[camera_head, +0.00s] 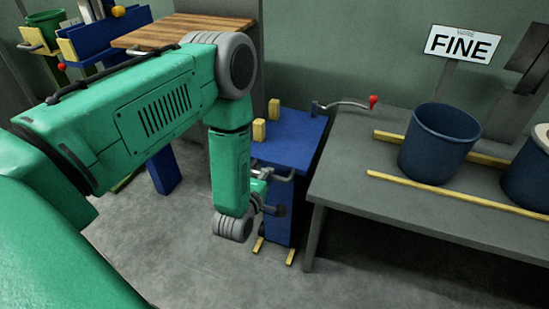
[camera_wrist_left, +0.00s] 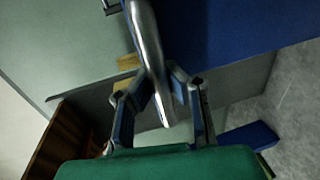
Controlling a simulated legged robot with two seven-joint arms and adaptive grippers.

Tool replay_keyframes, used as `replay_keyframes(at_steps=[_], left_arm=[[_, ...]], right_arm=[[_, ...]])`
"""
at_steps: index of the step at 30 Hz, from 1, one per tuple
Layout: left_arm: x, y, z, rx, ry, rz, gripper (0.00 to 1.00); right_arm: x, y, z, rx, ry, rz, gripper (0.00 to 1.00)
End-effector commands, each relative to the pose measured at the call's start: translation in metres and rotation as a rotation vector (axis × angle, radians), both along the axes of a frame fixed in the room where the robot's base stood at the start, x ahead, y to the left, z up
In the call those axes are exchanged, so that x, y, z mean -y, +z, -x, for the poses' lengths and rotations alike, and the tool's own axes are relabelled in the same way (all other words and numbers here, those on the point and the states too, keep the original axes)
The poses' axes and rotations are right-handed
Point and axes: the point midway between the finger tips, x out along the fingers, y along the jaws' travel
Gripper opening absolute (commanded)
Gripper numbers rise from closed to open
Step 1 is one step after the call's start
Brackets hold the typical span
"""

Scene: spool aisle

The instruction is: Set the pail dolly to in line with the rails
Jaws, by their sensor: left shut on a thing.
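The pail dolly (camera_head: 295,130) is a blue stand with two yellow blocks on top and yellow feet, left of the grey table. Its metal handle (camera_head: 283,176) faces my left gripper (camera_head: 268,190), which is partly hidden by my wrist. In the left wrist view the gripper (camera_wrist_left: 160,88) is shut on the handle bar (camera_wrist_left: 150,45), and the dolly's blue side (camera_wrist_left: 235,25) fills the top right. The yellow rails (camera_head: 450,192) run along the table. A narrow gap shows between dolly and table; I cannot tell if they line up exactly. My right gripper is out of view.
A blue pail (camera_head: 438,150) stands on the rails, with another pail (camera_head: 530,175) at the right edge. A crank with a red knob (camera_head: 373,101) sits at the table's back left. A "FINE" sign (camera_head: 462,45) stands behind. Grey floor (camera_head: 190,255) is clear in front.

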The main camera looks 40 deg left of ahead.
Motion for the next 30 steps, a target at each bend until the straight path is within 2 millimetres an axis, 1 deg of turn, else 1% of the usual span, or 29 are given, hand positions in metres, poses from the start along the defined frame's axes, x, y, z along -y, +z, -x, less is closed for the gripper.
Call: replay_keyframes(at_steps=[1,4,13,14,15,16,26,29,30], left_arm=[[0.0,-0.001,0.005,-0.006,0.002,-0.001,0.0],[0.001,-0.001,0.009,-0.004,0.002,0.0,0.0],[0.002,-0.003,0.012,-0.006,0.0,0.0,0.0],[0.002,-0.003,0.012,-0.007,0.0,0.001,0.1],[0.002,-0.003,0.012,-0.007,0.001,0.0,0.24],[0.002,-0.003,0.012,-0.006,0.001,-0.001,0.35],[0.002,0.0,0.009,0.002,0.001,-0.001,0.36],[0.004,0.001,0.017,0.001,0.001,0.0,0.36],[0.005,0.002,0.022,0.0,0.002,0.0,0.36]], right_arm=[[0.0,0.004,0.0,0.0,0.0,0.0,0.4],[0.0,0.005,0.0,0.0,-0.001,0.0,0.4],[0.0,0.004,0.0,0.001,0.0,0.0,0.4],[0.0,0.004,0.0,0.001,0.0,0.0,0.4],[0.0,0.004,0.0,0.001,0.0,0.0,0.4],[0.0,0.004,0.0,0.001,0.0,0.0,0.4],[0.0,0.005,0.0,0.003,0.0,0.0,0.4],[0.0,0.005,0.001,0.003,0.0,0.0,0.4],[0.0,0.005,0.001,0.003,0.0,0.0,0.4]])
